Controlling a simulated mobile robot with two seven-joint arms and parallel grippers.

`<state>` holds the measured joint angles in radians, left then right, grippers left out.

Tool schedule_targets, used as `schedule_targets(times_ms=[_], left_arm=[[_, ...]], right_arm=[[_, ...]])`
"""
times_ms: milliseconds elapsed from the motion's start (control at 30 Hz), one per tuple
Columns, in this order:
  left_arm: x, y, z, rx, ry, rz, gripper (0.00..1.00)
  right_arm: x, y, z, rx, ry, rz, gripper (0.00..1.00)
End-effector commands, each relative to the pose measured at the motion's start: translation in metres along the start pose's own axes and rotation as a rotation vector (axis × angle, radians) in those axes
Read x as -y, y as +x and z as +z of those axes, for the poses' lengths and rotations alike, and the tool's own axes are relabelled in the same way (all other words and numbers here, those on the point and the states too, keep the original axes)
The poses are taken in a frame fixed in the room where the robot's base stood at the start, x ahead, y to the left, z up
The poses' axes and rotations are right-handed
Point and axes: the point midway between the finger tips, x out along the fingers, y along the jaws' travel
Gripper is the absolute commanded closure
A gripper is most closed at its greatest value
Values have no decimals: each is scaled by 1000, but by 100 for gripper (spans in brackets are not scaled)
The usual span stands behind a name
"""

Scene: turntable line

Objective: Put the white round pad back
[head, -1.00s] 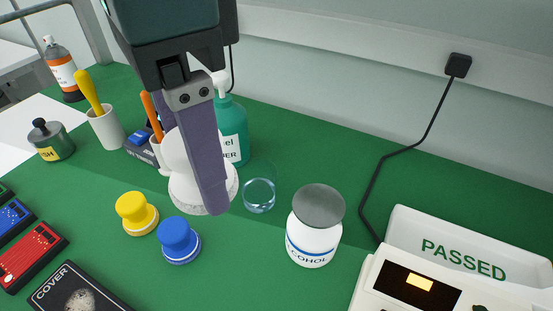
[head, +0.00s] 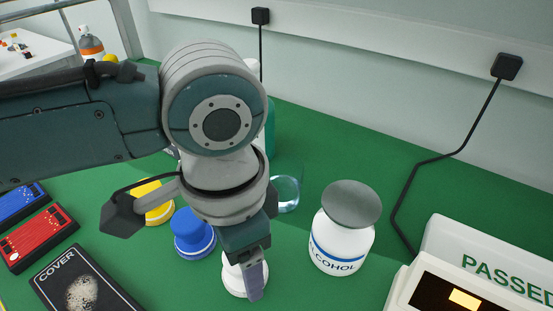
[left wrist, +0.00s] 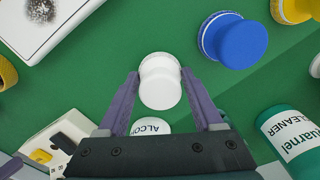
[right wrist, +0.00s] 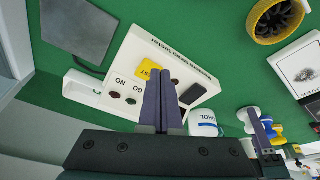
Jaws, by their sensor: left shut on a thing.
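The white round pad (head: 233,276) is a knobbed white piece, in the head view in front and to the right of the blue round pad (head: 194,233). The yellow round pad (head: 155,203) is beyond the blue one, partly hidden by my left arm. My left gripper (head: 256,285) points down and is shut on the white pad. In the left wrist view the white pad (left wrist: 160,82) sits between the two fingers (left wrist: 160,78). I cannot tell whether its base touches the green mat. My right gripper (right wrist: 160,75) is shut and empty in the right wrist view.
The white alcohol jar (head: 340,245) with a grey lid stands right of the white pad, with a clear glass (head: 286,192) behind. The black COVER box (head: 85,284) lies left, and the white PASSED tester (head: 480,255) right. Green mat lies bare between box and pad.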

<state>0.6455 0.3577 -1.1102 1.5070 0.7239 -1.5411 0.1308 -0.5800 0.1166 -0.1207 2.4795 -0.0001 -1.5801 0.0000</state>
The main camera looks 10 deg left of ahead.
Motion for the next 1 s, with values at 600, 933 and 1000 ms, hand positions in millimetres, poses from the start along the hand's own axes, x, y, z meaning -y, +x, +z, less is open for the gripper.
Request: schedule_targets(times_ms=[600, 933, 1000], left_arm=[[0, 4, 0, -1, 0, 0, 7], [0, 0, 0, -2, 1, 0, 2], [0, -7, -1, -2, 0, 0, 2]], right_arm=[[-2, 1, 0, 0, -6, 6, 100], [-2, -1, 0, 0, -5, 5, 100], [-2, -3, -1, 0, -4, 4, 100]])
